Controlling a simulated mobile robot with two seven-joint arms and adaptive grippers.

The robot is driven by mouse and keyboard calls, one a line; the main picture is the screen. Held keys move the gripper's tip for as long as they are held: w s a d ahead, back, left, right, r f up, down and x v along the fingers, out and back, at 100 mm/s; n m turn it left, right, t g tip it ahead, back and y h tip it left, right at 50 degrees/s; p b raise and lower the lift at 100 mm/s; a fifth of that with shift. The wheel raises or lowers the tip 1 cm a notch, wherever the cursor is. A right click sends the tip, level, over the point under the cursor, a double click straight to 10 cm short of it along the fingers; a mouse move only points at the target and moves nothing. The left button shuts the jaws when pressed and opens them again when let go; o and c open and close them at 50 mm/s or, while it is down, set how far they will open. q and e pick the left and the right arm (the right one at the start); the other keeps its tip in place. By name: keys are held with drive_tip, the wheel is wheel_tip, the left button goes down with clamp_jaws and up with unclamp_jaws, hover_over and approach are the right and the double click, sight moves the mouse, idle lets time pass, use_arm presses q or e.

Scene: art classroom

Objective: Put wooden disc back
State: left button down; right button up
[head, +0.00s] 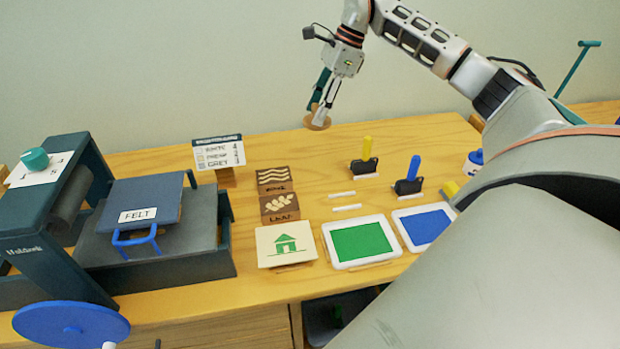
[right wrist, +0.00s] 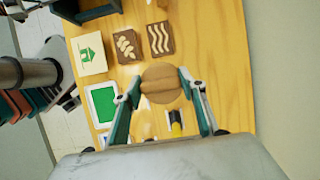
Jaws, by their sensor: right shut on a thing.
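The wooden disc (head: 318,122) is a small round tan piece held at the tips of my right gripper (head: 321,106), near the back edge of the table. In the right wrist view the disc (right wrist: 160,80) lies between the two fingertips of the right gripper (right wrist: 158,84), with a raised bar across its face. The fingers are shut on it. It looks held above the table, but the exact height is hard to tell. My left gripper is not in view.
The wooden table holds a press (head: 70,215) at left, wave (head: 273,177) and leaf (head: 280,205) blocks, a house card (head: 286,246), green (head: 328,230) and blue (head: 398,214) ink pads, and yellow- and blue-handled tools (head: 364,163) (head: 409,183). A sign (head: 219,153) stands behind. The back middle is clear.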

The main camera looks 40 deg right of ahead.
drive_tip(key=shift+w+d+r, duration=0.15)
drive_tip(key=shift+w+d, duration=0.05)
drive_tip(key=shift+f, duration=0.2)
drive_tip(key=shift+w+f+b, duration=0.1)
drive_tip(key=shift+f+b, duration=0.85)
drive_tip(key=shift+f, duration=8.75)
drive_tip(key=shift+f, duration=0.2)
drive_tip(key=o, duration=1)
